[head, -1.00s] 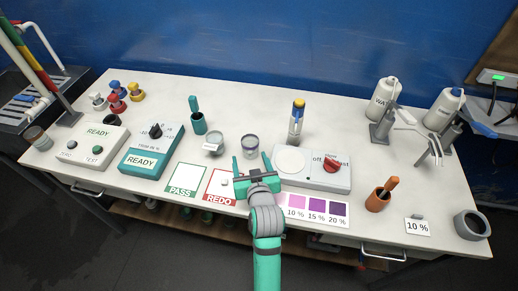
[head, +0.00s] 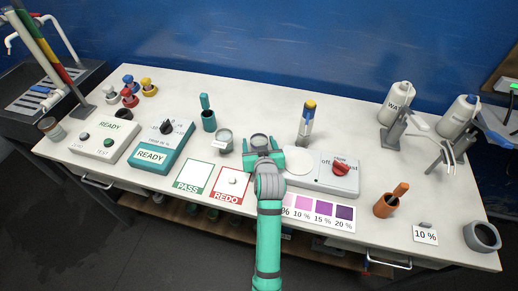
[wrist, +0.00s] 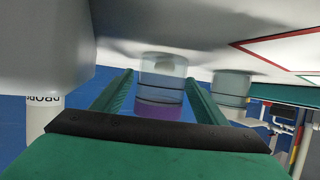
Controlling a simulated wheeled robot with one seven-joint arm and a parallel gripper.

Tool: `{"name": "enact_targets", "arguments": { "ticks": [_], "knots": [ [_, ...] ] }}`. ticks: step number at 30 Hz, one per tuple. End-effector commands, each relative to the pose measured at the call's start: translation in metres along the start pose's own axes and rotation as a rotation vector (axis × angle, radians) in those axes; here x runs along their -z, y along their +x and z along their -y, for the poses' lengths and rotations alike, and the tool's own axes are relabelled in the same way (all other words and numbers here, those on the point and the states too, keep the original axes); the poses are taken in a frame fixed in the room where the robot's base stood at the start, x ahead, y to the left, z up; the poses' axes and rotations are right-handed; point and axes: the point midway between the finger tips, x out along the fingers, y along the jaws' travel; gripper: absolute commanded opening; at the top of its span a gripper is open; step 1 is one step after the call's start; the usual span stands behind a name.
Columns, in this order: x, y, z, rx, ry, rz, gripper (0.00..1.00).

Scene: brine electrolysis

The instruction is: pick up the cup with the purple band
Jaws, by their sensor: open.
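The cup with the purple band (wrist: 161,88) is clear, and it shows between my fingers in the wrist view. Its purple band lies at the end lower in that picture. In the head view the same cup (head: 259,140) stands on the bench, partly hidden behind my gripper (head: 262,147). My gripper is open, with one green finger on each side of the cup. In the wrist view, my gripper (wrist: 160,78) shows narrow gaps beside the cup; I cannot tell whether either finger touches it.
A second clear cup (head: 223,140) stands close on the left; it also shows in the wrist view (wrist: 231,88). A teal meter (head: 158,148) is farther left.

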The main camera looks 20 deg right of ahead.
Motion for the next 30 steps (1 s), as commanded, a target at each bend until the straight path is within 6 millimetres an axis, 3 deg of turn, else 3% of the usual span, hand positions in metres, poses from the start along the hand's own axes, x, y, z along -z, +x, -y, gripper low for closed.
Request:
{"name": "enact_targets", "arguments": {
  "ticks": [6, 14, 20, 30],
  "knots": [
    [0.0, 0.022, 0.0, 0.0, 0.0, 0.0, 0.67],
    [0.0, 0.024, 0.0, 0.0, 0.0, -0.001, 0.67],
    [0.0, 0.024, 0.0, 0.0, 0.0, -0.001, 0.19],
    [0.002, 0.023, 0.0, 0.0, 0.0, -0.002, 0.17]
  ]
}}
